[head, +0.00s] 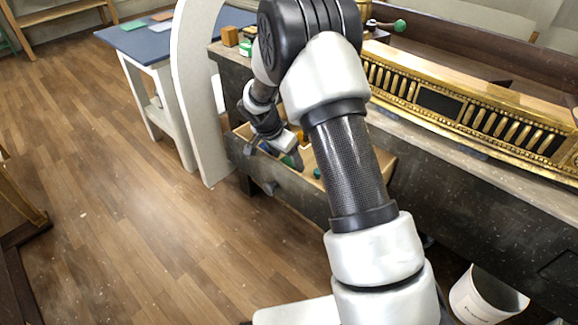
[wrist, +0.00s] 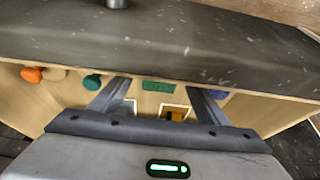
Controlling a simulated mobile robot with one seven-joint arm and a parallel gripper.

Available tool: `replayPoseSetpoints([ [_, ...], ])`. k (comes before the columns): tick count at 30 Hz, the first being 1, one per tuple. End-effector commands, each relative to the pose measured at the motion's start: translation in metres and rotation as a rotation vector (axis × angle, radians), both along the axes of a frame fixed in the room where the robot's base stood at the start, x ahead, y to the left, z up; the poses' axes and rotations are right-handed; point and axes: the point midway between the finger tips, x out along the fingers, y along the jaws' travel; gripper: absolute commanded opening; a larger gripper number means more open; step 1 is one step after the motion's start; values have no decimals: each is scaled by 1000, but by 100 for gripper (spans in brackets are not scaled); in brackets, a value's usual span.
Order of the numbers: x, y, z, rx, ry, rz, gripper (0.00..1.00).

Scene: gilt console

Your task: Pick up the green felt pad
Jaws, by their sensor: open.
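A small dark green rectangular pad (wrist: 158,86), which looks like the green felt pad, lies in the open drawer. In the wrist view it is between and beyond my fingertips, touching neither. My gripper (wrist: 160,97) is open and empty, with its fingers reaching into the drawer. In the head view my gripper (head: 291,158) is small and partly hidden at the drawer (head: 285,182), and I cannot make out the pad clearly there.
In the drawer are an orange-ended tool (wrist: 32,74), a teal-ended tool (wrist: 92,82), a blue piece (wrist: 219,94) and a yellow-and-dark piece (wrist: 174,115). A blue table (head: 160,40) stands left.

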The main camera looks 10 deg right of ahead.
Motion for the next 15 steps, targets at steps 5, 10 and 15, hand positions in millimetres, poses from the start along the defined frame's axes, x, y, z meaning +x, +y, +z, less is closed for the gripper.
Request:
replayPoseSetpoints([
  [5, 2, -2, -7, 2, -2, 1, 69],
  [10, 2, -2, -7, 1, -1, 1, 59],
  [15, 2, -2, -7, 1, -1, 1, 30],
])
